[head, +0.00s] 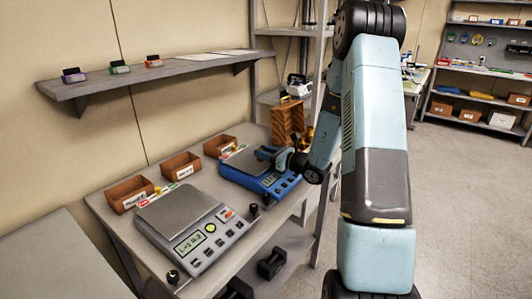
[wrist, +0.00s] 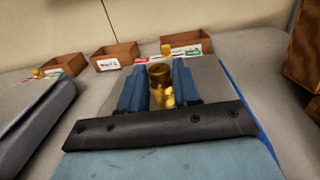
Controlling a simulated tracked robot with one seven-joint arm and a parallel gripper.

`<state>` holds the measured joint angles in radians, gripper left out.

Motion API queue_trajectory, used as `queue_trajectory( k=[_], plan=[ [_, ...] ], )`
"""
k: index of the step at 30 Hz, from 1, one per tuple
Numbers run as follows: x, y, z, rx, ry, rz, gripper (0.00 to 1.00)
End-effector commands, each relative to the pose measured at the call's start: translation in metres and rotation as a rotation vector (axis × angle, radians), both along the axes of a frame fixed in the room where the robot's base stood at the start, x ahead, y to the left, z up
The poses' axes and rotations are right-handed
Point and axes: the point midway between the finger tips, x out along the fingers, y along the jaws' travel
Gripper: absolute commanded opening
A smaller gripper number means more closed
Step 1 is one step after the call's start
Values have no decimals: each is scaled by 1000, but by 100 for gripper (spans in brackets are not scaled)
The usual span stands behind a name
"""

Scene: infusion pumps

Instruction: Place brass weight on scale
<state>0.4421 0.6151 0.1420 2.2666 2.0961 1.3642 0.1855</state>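A brass weight (wrist: 160,88) stands upright between the two blue fingers of my gripper (wrist: 160,72) in the wrist view. Both fingers press close against its sides, so the gripper looks shut on it. Behind and below the weight is the grey plate (wrist: 212,76) of the blue scale (head: 259,179). In the head view my gripper (head: 266,155) is over the right part of that scale's plate, and the weight is hidden by the gripper. I cannot tell whether the weight touches the plate. A grey scale (head: 190,225) stands to the left on the same bench.
Three small labelled bins (head: 181,165) line the wall behind the scales. A wall shelf (head: 165,76) hangs above. Black knobs (head: 254,210) sit near the bench's front edge.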

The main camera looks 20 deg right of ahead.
Motion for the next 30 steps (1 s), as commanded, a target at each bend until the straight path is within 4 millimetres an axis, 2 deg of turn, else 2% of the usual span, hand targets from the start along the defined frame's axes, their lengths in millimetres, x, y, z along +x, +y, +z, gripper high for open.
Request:
queue_trajectory(
  k=[1,6,17,23,30],
  plan=[
    [0,0,0,0,0,0,37],
    [0,0,0,0,0,0,54],
    [-3,-4,2,0,0,-3,54],
    [-25,-23,2,0,1,-5,54],
    [-61,-53,2,-1,1,-5,54]
  ],
)
